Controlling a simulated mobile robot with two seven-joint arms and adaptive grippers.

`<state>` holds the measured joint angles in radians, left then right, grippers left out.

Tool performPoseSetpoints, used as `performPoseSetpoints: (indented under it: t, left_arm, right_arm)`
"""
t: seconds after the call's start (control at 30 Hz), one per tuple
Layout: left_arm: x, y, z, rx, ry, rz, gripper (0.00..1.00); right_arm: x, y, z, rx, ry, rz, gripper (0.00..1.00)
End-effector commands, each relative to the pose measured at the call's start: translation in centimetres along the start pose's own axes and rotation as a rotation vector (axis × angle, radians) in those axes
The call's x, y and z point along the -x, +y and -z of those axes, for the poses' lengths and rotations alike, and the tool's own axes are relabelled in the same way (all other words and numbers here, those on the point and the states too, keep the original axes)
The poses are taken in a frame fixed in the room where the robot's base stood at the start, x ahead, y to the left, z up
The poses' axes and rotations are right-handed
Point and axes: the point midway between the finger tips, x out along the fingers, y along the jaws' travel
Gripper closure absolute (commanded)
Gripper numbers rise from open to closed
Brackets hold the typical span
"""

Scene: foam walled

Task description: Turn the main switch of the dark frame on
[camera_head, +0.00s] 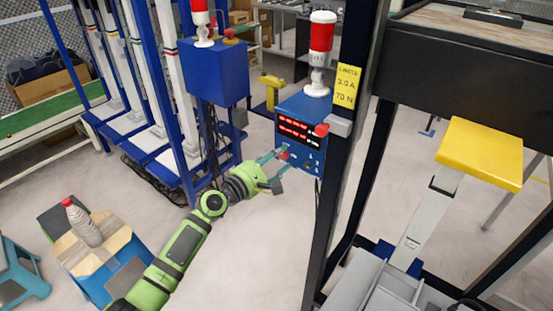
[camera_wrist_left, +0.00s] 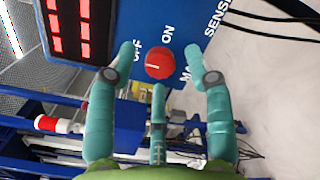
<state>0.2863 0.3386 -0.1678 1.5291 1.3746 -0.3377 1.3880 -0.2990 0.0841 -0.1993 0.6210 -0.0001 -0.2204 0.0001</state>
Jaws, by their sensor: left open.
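The blue control box (camera_head: 297,110) is fixed to the dark frame (camera_head: 346,165) and has red lit displays. The main switch is a round red knob (camera_wrist_left: 159,64) on the box's panel; it also shows small in the head view (camera_head: 284,154). The labels OFF and ON are printed beside it. A pale mark on the knob lies toward the OFF side. My left gripper (camera_head: 275,163) is open in front of the panel. In the left wrist view its teal fingers stand apart on either side of the knob, with no clear contact. My right gripper is not in view.
A red and white beacon (camera_head: 321,45) stands on top of the box, and a red button (camera_head: 321,130) sticks out at its upper right edge. A similar blue box (camera_head: 216,72) is on the blue frame at left. A yellow pad (camera_head: 480,153) is at right.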

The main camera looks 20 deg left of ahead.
Motion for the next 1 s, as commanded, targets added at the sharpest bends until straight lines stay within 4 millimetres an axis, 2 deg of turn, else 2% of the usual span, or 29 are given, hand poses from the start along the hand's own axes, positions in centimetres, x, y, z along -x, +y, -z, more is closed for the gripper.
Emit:
performPoseSetpoints:
  t: [0.13, 0.17, 0.2, 0.27, 0.3, 0.67, 1.0]
  left_arm:
    - [0.01, -0.02, 0.02, 0.0, 0.0, 0.0, 0.48]
    - [0.02, -0.02, 0.02, 0.0, 0.0, 0.0, 0.52]
    - [0.02, -0.02, 0.03, 0.0, 0.001, 0.0, 0.68]
    - [0.03, -0.02, 0.03, -0.001, 0.001, 0.0, 0.92]
    - [0.03, -0.02, 0.03, -0.001, 0.001, 0.0, 1.0]
    - [0.05, -0.03, 0.05, -0.026, 0.002, 0.002, 1.0]
    - [0.03, -0.02, 0.02, -0.221, 0.013, 0.014, 1.0]
  right_arm:
    - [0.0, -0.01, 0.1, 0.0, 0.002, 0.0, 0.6]
    - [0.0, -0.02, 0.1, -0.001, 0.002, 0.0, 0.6]
    - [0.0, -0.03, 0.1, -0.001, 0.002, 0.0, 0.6]
    - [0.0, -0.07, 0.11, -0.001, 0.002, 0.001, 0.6]
    - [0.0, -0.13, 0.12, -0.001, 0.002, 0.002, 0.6]
    - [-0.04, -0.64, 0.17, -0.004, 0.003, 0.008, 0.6]
    - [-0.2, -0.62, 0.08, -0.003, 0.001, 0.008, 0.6]
